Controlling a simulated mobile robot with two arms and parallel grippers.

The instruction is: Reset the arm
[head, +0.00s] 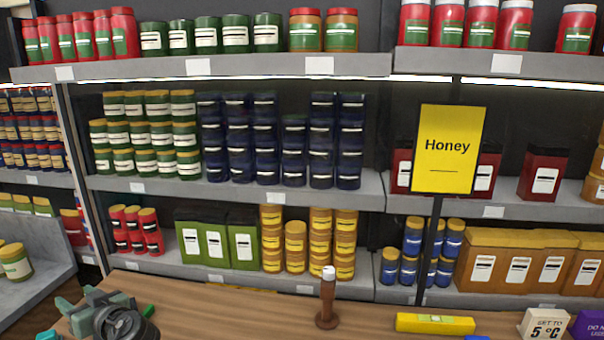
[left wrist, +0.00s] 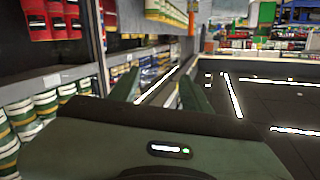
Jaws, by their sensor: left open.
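The task names my arm and no other object. My left gripper (head: 86,304) shows at the lower left of the head view, grey-green, over the left end of the wooden counter. Dark round parts of my arm are beside it. In the left wrist view my left gripper (left wrist: 160,92) has its two green fingers apart, with nothing between them. The fingers point along the shelf aisle. My right gripper is not in view.
On the wooden counter (head: 235,312) stand a wooden-handled tool (head: 327,300), a yellow box (head: 435,323), a white block (head: 544,324) and a purple block (head: 588,326). A Honey sign (head: 447,148) rises behind. Stocked shelves (head: 240,192) line the back. The counter's left-middle is clear.

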